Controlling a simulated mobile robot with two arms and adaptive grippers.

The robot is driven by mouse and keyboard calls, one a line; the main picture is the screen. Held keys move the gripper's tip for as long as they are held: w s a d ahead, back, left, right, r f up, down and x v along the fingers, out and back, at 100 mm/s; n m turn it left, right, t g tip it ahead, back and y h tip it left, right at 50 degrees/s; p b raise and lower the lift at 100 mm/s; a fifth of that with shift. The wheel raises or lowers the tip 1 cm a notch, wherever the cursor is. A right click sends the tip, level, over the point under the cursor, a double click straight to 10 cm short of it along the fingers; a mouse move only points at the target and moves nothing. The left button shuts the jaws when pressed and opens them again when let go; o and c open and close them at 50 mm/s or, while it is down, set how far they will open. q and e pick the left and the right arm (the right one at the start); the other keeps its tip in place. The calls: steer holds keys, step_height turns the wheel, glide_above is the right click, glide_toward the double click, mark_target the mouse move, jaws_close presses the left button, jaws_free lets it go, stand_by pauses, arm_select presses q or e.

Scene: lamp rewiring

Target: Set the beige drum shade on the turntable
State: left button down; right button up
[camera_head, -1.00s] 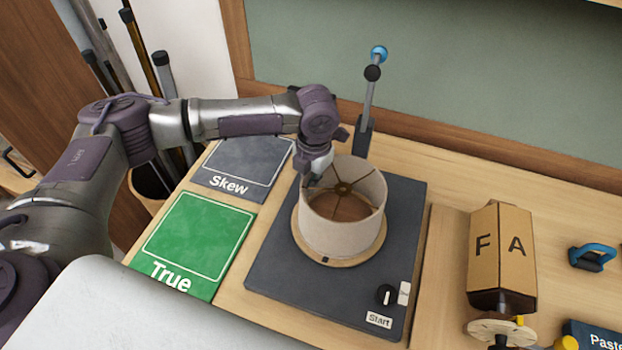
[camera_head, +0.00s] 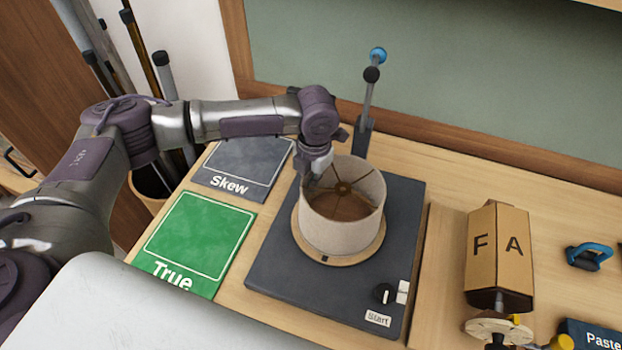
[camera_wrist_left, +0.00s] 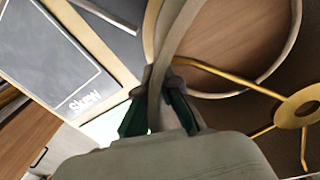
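The beige drum shade (camera_head: 340,229) stands upright on the round wooden disc of the turntable (camera_head: 360,256), and its base appears to rest on it. The disc is on a dark square base (camera_head: 283,275). My left gripper (camera_head: 312,186) is at the shade's upper left rim. In the left wrist view the two fingers of my left gripper (camera_wrist_left: 160,88) are closed on either side of the wall of the shade (camera_wrist_left: 175,38). The brass spider ring (camera_wrist_left: 298,108) shows inside the shade. My right gripper is not in view.
A grey "Skew" pad (camera_head: 245,165) and green "True" pad (camera_head: 198,238) lie left of the base. A Start knob (camera_head: 382,293) is at the front right. A cardboard piece marked "FA" (camera_head: 498,260) stands to the right.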

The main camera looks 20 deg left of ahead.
arm_select(q)
steer(key=shift+r+p, duration=0.1)
steer(key=shift+p, duration=0.4)
steer(key=shift+f, duration=0.3)
stand_by(1.0)
steer(key=c, duration=1.8)
jaws_free()
steer(key=shift+c, duration=0.2)
steer(key=o, duration=0.6)
steer(key=shift+o, duration=0.2)
steer(key=o, duration=0.4)
steer(key=shift+o, duration=0.2)
